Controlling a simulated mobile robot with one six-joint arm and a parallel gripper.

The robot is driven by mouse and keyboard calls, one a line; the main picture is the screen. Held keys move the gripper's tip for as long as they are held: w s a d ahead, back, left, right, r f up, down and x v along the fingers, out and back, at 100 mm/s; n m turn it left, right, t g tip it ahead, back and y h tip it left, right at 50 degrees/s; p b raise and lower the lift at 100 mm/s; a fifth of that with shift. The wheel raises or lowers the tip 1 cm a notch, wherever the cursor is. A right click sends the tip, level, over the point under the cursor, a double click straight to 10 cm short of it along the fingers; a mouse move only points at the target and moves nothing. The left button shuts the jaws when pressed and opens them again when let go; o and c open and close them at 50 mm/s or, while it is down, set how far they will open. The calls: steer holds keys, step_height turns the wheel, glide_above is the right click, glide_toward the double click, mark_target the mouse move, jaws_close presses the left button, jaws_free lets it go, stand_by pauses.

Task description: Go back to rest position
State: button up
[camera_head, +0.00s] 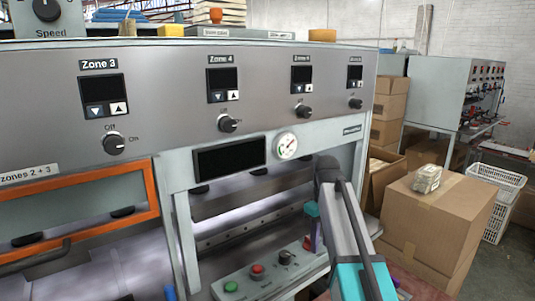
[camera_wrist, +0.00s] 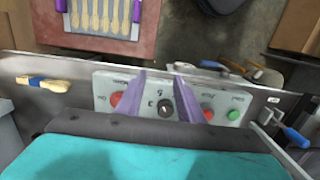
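My gripper (camera_wrist: 158,88) shows two purple fingers in the wrist view. They stand apart with nothing held between them. A control box (camera_wrist: 102,84) with red and green buttons and a black knob shows behind and between the fingers. In the head view my gripper (camera_head: 313,226) is in front of the press, just above the right end of the same control box (camera_head: 245,290). My arm comes up from the lower right and hides part of the press. I cannot tell whether the fingers touch anything.
The press (camera_head: 190,130) fills the left and middle. Cardboard boxes (camera_head: 435,222) and a white basket (camera_head: 497,185) stand at right. In the wrist view, a tray of wooden spoons (camera_wrist: 75,40) is at top left, a blue-banded wooden piece (camera_wrist: 45,84) at left, and tools (camera_wrist: 295,136) at right.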

steer(key=s+f+g, duration=0.2)
steer(key=s+f, duration=0.3)
steer(key=f, duration=0.6)
steer(key=s+f+g, duration=0.1)
steer(key=s+f, duration=0.4)
steer(key=f, duration=0.6)
steer(key=s+f+g, duration=0.2)
steer(key=s+f, duration=0.3)
steer(key=f, duration=0.6)
steer(key=s+f+m, duration=0.3)
steer(key=s+f, duration=0.8)
steer(key=s, duration=0.2)
steer(key=s+f+m, duration=0.4)
steer(key=s+f, duration=0.7)
steer(key=s, duration=0.3)
steer(key=shift+b, duration=0.45)
